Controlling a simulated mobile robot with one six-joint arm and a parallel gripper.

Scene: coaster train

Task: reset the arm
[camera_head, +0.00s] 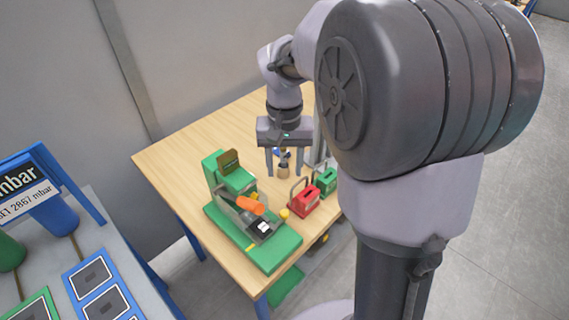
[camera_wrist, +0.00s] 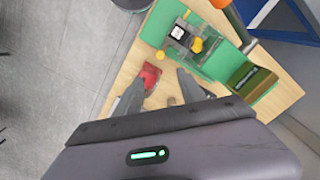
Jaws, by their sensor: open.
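My gripper (camera_head: 284,174) points down over the wooden table (camera_head: 180,155), with its two fingers apart. Its fingers also show in the wrist view (camera_wrist: 157,88). A small tan piece with a blue top (camera_head: 283,170) shows between or behind the fingers in the head view. I cannot tell whether they touch it. My arm runs from the right of the head view down to the gripper and hides part of the table's right side.
A green machine (camera_head: 280,250) with an orange handle (camera_head: 251,205) stands on the table, left of my gripper. A red block (camera_head: 304,203) and a green block (camera_head: 327,182), both with handles, stand to its right. A bench with framed cards (camera_head: 92,275) is at lower left.

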